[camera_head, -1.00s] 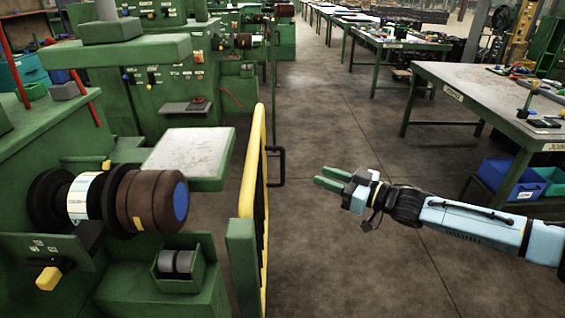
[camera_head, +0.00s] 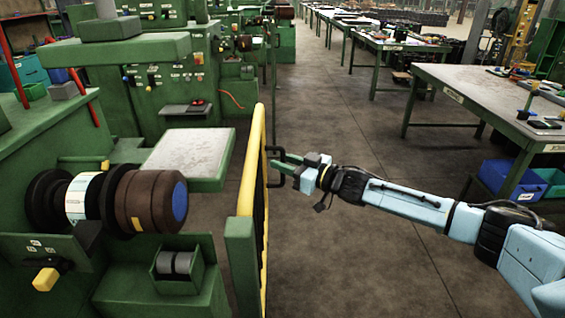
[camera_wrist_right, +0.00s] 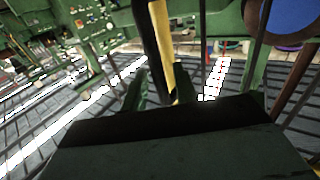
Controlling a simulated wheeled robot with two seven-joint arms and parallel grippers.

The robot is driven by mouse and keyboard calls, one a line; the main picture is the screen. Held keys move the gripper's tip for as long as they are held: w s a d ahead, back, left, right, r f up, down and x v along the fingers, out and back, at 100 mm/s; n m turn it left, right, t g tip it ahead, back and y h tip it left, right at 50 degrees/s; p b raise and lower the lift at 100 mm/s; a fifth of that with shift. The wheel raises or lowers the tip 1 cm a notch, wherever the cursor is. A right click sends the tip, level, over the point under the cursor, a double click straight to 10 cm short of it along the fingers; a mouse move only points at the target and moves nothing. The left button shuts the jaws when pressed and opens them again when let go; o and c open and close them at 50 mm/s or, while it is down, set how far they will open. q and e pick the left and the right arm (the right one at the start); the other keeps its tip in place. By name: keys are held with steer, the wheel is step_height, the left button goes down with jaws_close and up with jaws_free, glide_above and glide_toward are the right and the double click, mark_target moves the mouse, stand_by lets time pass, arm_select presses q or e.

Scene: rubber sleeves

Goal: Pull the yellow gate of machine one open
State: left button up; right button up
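The yellow gate (camera_head: 252,165) of the green machine stands edge-on at the left of the floor aisle in the head view. Its black handle (camera_head: 268,182) sticks out to the right. My right gripper (camera_head: 280,162) reaches the handle from the right, with its green fingers apart and overlapping the handle in the picture. In the right wrist view, the yellow gate post (camera_wrist_right: 165,45) and a dark upright bar show between the two spread fingers (camera_wrist_right: 160,90). Whether the fingers touch the handle cannot be told. My left gripper is out of view.
The machine's brown and black spindle (camera_head: 150,200) and a flat grey-topped table (camera_head: 190,150) lie left of the gate. A green workbench (camera_head: 470,95) with blue bins stands at the right. The floor between is clear.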

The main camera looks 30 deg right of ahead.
steer(key=shift+w+a, duration=0.2)
steer(key=shift+w, duration=0.15)
jaws_close()
